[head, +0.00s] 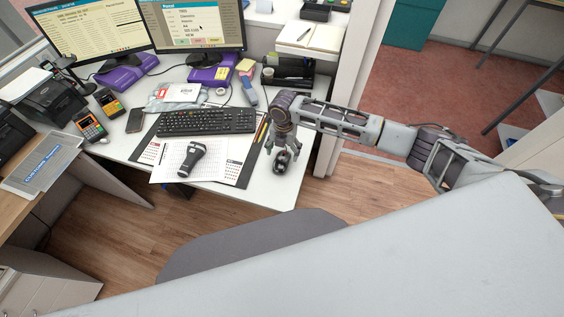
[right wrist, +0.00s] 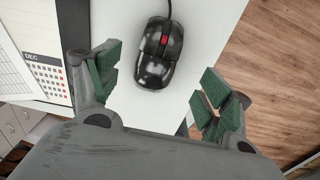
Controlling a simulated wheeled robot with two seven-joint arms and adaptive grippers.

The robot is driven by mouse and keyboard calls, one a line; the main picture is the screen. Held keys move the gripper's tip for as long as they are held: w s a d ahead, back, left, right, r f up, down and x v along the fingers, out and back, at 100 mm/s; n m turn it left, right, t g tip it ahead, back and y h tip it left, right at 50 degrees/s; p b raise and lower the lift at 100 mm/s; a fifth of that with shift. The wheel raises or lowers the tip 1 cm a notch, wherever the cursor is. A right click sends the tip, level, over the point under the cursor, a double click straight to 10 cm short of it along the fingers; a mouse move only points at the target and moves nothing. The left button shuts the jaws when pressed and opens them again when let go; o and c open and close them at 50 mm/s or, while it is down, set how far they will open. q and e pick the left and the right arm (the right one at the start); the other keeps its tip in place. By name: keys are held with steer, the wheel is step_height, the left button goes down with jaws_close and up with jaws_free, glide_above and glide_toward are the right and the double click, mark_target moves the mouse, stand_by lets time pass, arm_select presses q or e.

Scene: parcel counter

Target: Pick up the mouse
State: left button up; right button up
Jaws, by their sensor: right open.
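The mouse is black and glossy with a red scroll wheel. In the right wrist view the mouse (right wrist: 157,55) lies on the white desk, its cable running to the top edge. In the head view the mouse (head: 283,160) lies near the desk's front right edge, partly under my right gripper. My right gripper (head: 281,146) is above the mouse. In the right wrist view its green-padded fingers (right wrist: 158,85) are spread, one to each side of the mouse, with nothing between them touching it. My left gripper is not in view.
A keyboard (head: 207,121), a desk pad (head: 160,175) with calendar sheets and a handheld scanner (head: 188,158) lie left of the mouse. Pens (head: 262,130) lie beside it. The desk (head: 283,194) ends just to the right, above the wooden floor (head: 120,225). A chair (head: 250,245) stands in front.

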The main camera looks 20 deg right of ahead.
mark_target(282, 159)
steer(key=shift+s+a+f, duration=0.1)
steer(key=shift+a+f, duration=0.1)
steer(key=shift+f, duration=0.75)
steer(key=shift+s+a+f, duration=0.1)
steer(key=shift+a+f, duration=0.05)
steer(key=shift+f, duration=1.5)
steer(key=c, duration=1.1)
